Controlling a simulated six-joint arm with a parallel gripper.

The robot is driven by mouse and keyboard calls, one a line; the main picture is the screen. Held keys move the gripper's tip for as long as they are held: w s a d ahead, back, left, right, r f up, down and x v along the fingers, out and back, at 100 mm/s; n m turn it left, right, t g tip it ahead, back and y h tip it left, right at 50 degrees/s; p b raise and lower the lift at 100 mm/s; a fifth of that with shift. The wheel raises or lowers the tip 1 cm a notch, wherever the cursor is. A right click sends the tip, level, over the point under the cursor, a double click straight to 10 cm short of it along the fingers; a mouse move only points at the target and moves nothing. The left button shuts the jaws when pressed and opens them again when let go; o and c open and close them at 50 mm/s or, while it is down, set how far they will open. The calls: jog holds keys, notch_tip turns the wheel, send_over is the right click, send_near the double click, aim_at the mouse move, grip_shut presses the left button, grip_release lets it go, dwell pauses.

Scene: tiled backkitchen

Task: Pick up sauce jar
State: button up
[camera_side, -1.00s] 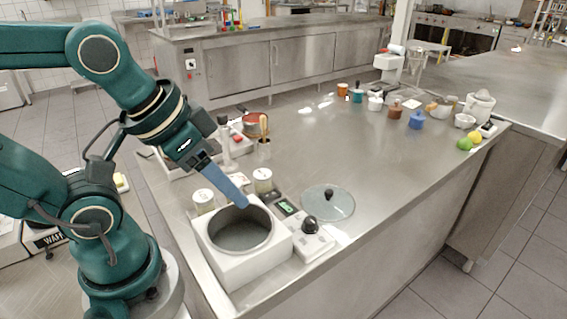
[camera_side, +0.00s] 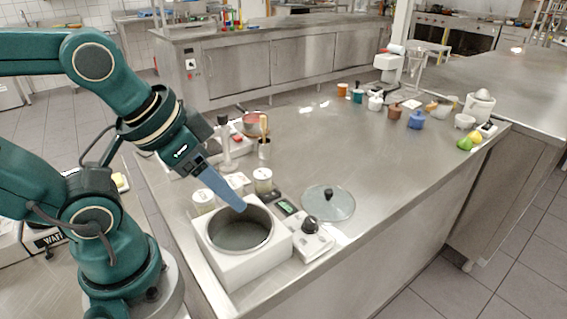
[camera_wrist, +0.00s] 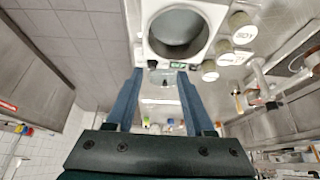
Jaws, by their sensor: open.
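Several white-lidded jars stand around the warmer. In the side view, one jar (camera_side: 203,201) is at the warmer's left back corner and another (camera_side: 263,181) is behind it. I cannot tell which is the sauce jar. My gripper (camera_side: 240,208) has long blue fingers over the warmer's back rim in the side view. In the wrist view, its fingers (camera_wrist: 160,74) are apart with no jar between them.
The white warmer (camera_side: 240,272) has a round open well and stands at the counter's near end. A glass lid (camera_side: 336,204) and a control box with a black knob (camera_side: 311,240) are to its right. The middle of the counter is clear.

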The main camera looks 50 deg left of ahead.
dwell(0.4)
jog(key=o, duration=0.6)
jog(key=shift+c, duration=0.2)
